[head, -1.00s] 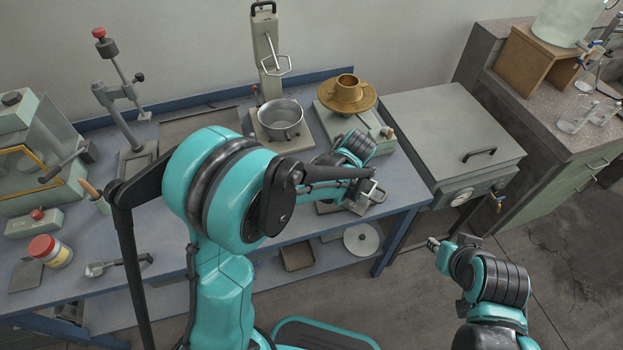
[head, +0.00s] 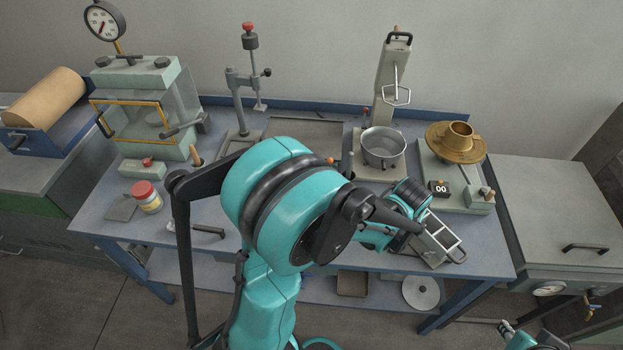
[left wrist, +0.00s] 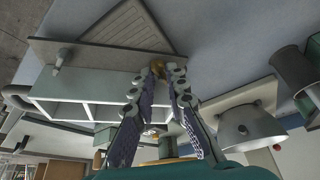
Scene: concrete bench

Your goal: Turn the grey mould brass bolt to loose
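The grey mould (head: 437,243) lies on the blue bench near its front right edge, partly hidden by my left arm. In the left wrist view its open compartments (left wrist: 75,112) show, with the brass bolt (left wrist: 157,64) at its end. My left gripper (left wrist: 166,70) is at the bolt. Its two fingertips converge closely around the bolt and look shut on it. In the head view my left arm hides these fingertips and the bolt. My right gripper (head: 507,327) shows small at the bottom right, away from the bench. Whether it is open or shut is unclear.
A steel pot (head: 384,148) on a stand and a brass pan (head: 456,143) on a scale stand behind the mould. A grey lidded box (head: 555,205) is to the right. A red-lidded jar (head: 146,196) stands left. The bench's front right corner is clear.

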